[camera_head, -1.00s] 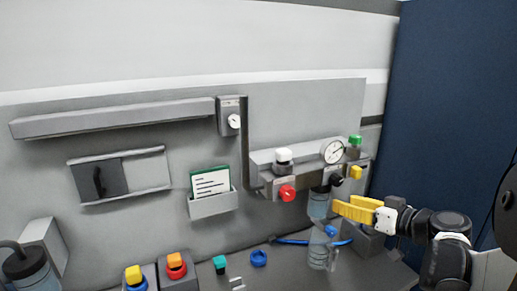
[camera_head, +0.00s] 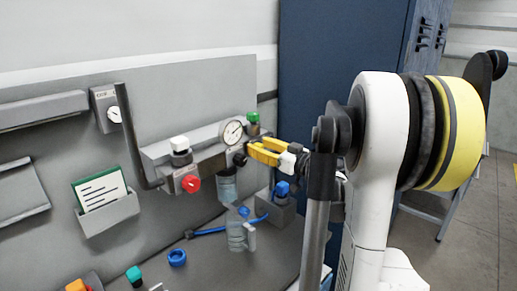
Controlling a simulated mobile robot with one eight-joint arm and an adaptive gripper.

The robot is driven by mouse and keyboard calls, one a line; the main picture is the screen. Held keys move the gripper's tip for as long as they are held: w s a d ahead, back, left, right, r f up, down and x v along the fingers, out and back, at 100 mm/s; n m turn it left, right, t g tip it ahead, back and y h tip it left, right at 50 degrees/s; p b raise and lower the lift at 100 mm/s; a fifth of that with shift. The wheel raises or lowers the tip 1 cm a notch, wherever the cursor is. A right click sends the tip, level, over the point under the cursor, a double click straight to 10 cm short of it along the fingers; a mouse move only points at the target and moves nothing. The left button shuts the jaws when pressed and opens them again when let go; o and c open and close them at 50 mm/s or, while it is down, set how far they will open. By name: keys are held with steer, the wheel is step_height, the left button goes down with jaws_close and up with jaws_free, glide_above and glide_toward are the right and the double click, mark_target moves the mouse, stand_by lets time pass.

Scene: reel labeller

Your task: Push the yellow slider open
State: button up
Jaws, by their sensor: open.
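My gripper (camera_head: 256,149) has yellow fingers, open, at the right end of the grey valve block (camera_head: 208,157) on the panel. The black knob (camera_head: 240,160) is just left of the fingertips. I cannot pick out the yellow slider apart from the yellow fingers; it seems hidden behind them. Whether the fingers touch anything there cannot be told.
A gauge (camera_head: 233,132), green knob (camera_head: 253,119), white knob (camera_head: 180,144) and red knob (camera_head: 191,184) crowd the block. A clear bottle (camera_head: 237,235) stands below. A card holder (camera_head: 108,214) is at left. A blue cabinet (camera_head: 340,50) stands behind my arm.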

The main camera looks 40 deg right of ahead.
steer(key=shift+w, duration=0.2)
jaws_close()
steer(key=d, duration=0.4)
steer(key=shift+w+d+r, duration=0.1)
steer(key=shift+w, duration=0.05)
